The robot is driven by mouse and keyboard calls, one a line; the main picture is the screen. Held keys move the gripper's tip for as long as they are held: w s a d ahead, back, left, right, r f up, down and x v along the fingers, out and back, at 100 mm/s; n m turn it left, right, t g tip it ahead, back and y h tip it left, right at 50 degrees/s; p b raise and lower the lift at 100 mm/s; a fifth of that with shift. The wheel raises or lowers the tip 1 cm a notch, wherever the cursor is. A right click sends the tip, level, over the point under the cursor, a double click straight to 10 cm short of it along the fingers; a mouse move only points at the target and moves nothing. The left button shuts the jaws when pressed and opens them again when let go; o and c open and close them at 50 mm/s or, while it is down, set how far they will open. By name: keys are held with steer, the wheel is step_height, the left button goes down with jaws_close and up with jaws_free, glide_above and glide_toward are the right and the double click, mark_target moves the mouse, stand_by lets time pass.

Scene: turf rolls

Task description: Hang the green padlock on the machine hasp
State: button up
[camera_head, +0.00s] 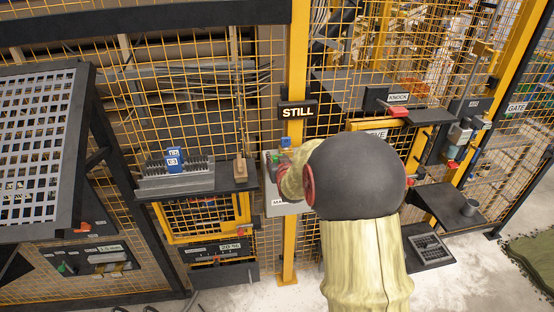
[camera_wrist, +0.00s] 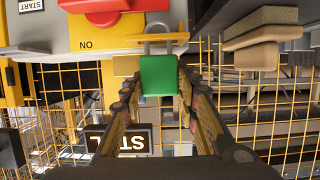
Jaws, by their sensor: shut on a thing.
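In the wrist view the green padlock (camera_wrist: 158,76) is between the two fingers of my gripper (camera_wrist: 156,80), which is shut on its body. Its grey shackle (camera_wrist: 181,37) points up in that picture, toward the machine. In the head view the grey machine box (camera_head: 270,205) stands beside the yellow post, and my arm hides most of my gripper and the hasp.
A yellow plate marked NO with a red handle (camera_wrist: 112,8) is close to the padlock. The STILL sign (camera_head: 298,111) is on the post above the machine box. A shelf with a grey rack and blue padlock (camera_head: 174,160) stands at left. Yellow mesh fencing surrounds the area.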

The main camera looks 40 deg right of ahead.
steer(key=shift+f+b, duration=0.65)
steer(key=shift+f, duration=0.05)
steer(key=o, duration=1.2)
steer(key=shift+o, duration=0.5)
steer(key=shift+s, duration=0.1)
steer(key=v, duration=1.2)
